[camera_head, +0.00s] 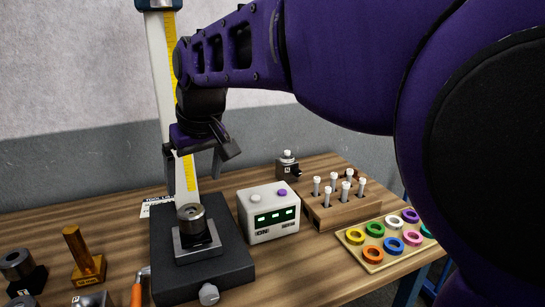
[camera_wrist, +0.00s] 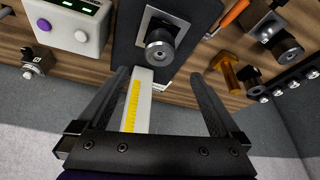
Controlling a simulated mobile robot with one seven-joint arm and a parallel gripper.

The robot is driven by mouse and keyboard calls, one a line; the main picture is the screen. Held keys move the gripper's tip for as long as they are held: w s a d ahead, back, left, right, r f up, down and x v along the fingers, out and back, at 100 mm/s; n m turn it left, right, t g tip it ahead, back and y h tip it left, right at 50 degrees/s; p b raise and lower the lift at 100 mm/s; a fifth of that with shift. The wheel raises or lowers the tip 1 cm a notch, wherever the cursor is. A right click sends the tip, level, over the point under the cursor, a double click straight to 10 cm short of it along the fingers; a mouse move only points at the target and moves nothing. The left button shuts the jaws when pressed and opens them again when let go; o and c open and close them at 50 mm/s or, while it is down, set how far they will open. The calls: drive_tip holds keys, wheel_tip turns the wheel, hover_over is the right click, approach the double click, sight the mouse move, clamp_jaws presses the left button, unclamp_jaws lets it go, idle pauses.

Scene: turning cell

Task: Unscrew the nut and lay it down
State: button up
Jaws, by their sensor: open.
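A round dark metal nut (camera_head: 191,219) sits on a metal block with a square base plate (camera_head: 204,249) on the black stand (camera_head: 165,277). The nut (camera_wrist: 158,55) also shows in the wrist view, with a pale hole or stud end at its middle; I cannot tell which. My gripper (camera_head: 192,175) hangs above and behind the nut in the head view. In the wrist view my gripper (camera_wrist: 160,80) is open, its two fingers wide apart with nothing held. The nut lies ahead of the fingertips, apart from them.
A white column with a yellow scale (camera_head: 163,75) rises behind the nut. A white control box (camera_head: 268,212) stands to the right, with a wooden peg rack (camera_head: 345,212) and a tray of coloured rings (camera_head: 376,256) beyond. A brass-coloured post (camera_head: 84,255) and an orange-handled tool (camera_head: 137,291) are at left.

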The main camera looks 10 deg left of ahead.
sight(191, 214)
drive_tip(key=b+x, duration=0.1)
drive_tip(key=x, duration=1.2)
drive_tip(key=shift+w+a, duration=0.1)
drive_tip(key=shift+r, duration=0.1)
drive_tip(key=c, duration=1.4)
drive_tip(key=shift+w+n+g+y+b, duration=0.1)
drive_tip(key=shift+n+g+y+b, duration=0.25)
drive_tip(key=shift+n+b, duration=0.7)
drive_tip(key=n+g, duration=0.1)
drive_tip(key=n, duration=0.4)
drive_tip(key=shift+g+y, duration=0.25)
drive_tip(key=shift+g, duration=0.1)
drive_tip(key=shift+n+g+p, duration=0.4)
drive_tip(key=shift+n, duration=0.65)
drive_tip(key=shift+s, duration=0.2)
